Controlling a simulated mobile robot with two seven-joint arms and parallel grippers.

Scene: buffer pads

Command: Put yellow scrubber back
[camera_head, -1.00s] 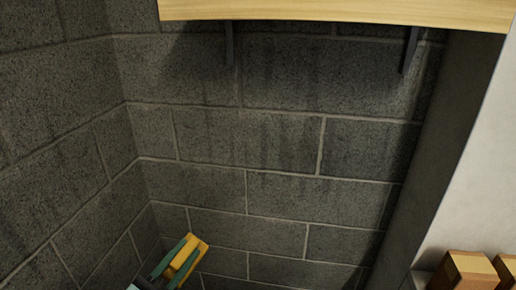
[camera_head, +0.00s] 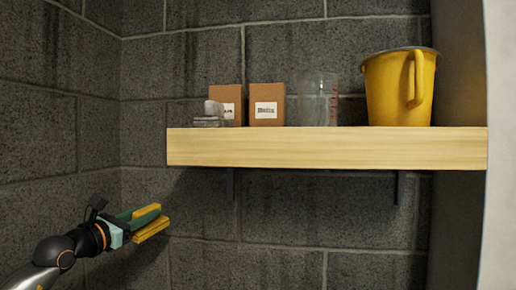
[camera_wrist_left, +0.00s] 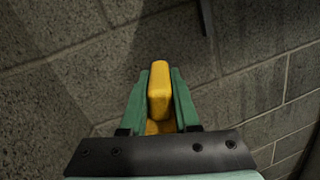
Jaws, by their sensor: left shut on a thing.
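My left gripper (camera_head: 148,217) is at the lower left of the head view, below and left of a wooden wall shelf (camera_head: 330,149). It is shut on the yellow scrubber (camera_head: 152,229), which sticks out a little past the green fingers. In the left wrist view the scrubber (camera_wrist_left: 159,92) stands between the two fingers of the gripper (camera_wrist_left: 159,97). Part of the scrubber is hidden by the fingers. My right gripper does not show.
On the shelf stand a small clear container (camera_head: 209,118), two brown boxes with labels (camera_head: 267,104), a clear measuring beaker (camera_head: 313,98) and a yellow pitcher (camera_head: 388,90). Dark brackets (camera_head: 399,190) hold the shelf. Block walls close the corner at left.

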